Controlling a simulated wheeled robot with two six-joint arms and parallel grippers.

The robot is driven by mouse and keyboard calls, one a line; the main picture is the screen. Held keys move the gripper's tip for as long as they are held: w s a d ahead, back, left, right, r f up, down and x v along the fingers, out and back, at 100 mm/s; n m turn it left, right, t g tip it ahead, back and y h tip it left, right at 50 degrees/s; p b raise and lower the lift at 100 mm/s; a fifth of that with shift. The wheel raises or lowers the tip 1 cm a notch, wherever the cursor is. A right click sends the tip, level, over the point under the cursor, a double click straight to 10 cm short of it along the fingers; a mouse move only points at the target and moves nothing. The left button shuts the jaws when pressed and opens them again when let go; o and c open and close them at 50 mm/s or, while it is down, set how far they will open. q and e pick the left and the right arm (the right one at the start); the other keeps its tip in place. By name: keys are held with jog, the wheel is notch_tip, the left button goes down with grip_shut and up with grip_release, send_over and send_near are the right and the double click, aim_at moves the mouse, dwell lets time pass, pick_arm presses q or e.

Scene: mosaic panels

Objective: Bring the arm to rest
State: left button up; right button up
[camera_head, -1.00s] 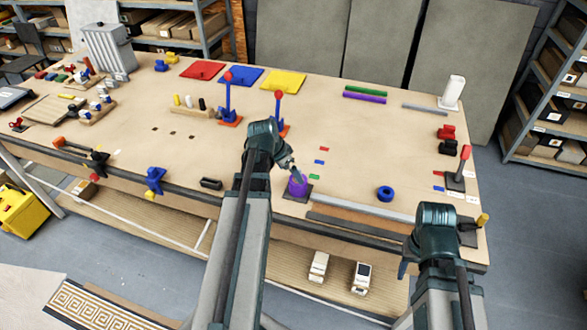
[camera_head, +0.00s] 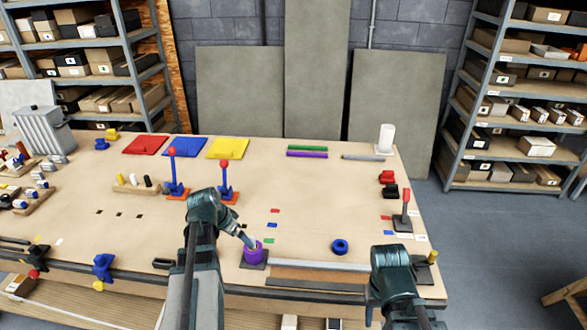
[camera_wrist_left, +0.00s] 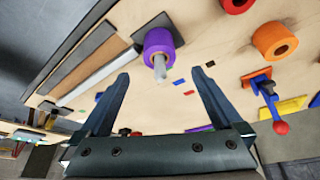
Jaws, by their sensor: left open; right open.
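My left gripper (camera_wrist_left: 157,78) is open, its two fingers apart in the left wrist view. Beyond and between the fingertips is a purple ring (camera_wrist_left: 158,42) with a pale peg sticking out of its middle. The peg is not gripped. In the head view my left arm (camera_head: 205,212) comes up from the bottom and ends close to the purple ring (camera_head: 253,255) on a dark base; whether it touches it I cannot tell. My right arm (camera_head: 391,262) stands at the table's front right edge; its fingers are mostly hidden behind its own links.
The table (camera_head: 320,215) also bears a blue ring (camera_head: 340,247), red-balled levers (camera_head: 225,185), a red-handled lever (camera_head: 404,212) and a white cylinder (camera_head: 385,138). Shelves (camera_head: 520,95) stand behind right. The table's middle right is mostly clear.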

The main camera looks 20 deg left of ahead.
pick_arm(q)
jog(key=s+d+f+g+b, duration=0.1)
jog(key=s+d+f+b, duration=0.2)
jog(key=d, duration=0.7)
jog(key=s+d+f+g+y+b, duration=0.1)
jog(key=s+d+f+b, duration=0.3)
jog(key=d, duration=0.7)
jog(key=s+d+f+g+y+b, duration=0.1)
jog(key=s+d+f+g+b, duration=0.1)
jog(key=d, duration=0.9)
notch_tip(320, 180, down, 3)
jog(key=shift+s+r+m+b, duration=0.1)
jog(key=shift+s+m+b, duration=0.2)
jog(key=shift+s+b, duration=0.65)
